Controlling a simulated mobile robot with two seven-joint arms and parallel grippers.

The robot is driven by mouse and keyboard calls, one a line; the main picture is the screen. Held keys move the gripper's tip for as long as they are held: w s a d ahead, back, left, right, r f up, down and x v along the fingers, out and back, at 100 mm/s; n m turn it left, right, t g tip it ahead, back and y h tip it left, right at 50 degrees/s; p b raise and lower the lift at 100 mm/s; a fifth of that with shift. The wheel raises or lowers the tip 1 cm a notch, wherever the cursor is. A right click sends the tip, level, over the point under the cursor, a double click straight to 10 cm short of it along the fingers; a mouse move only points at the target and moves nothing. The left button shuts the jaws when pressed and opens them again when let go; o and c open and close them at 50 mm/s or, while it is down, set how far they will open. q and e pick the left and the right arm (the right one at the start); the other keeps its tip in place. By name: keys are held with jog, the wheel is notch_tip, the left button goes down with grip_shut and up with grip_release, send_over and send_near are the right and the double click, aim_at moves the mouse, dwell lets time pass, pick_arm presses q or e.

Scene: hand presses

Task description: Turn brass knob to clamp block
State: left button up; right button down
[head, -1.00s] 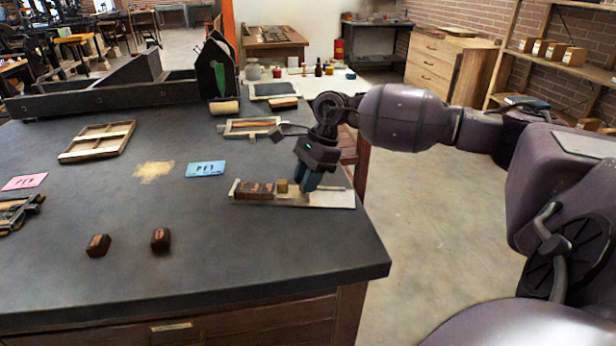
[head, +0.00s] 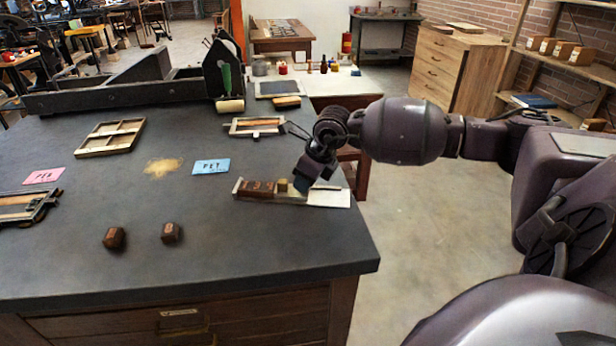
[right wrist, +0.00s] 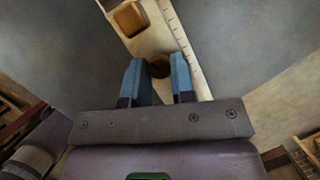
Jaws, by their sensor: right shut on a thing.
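A pale metal tray with a ruled edge (head: 330,198) lies near the right edge of the dark table. It holds brown wooden letter blocks (head: 257,189) at its left part and a small yellowish block (head: 282,185) right of them. My right gripper (head: 303,184) is low over the tray, just right of that block. In the right wrist view its blue fingers (right wrist: 159,80) are shut on the round brass knob (right wrist: 159,67), which is partly hidden between them. My left gripper is out of view.
Two loose dark wooden blocks (head: 171,232) (head: 114,238) lie at the front. A blue card (head: 211,167), a pink card (head: 44,176) and a wooden frame (head: 111,137) lie farther left. Another framed tray (head: 257,127) lies behind my gripper. The front right tabletop is clear.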

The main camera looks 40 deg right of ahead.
jog(key=m, duration=0.1)
jog(key=m+h, duration=0.1)
jog(key=shift+a+r+m+p, duration=0.15)
jog(key=shift+m+p, duration=0.15)
jog(key=shift+p, duration=0.1)
jog(key=shift+m+h+p, duration=0.3)
jog(key=shift+m+h, duration=0.1)
jog(key=shift+m, duration=1)
jog(key=c, duration=1.2)
grip_release()
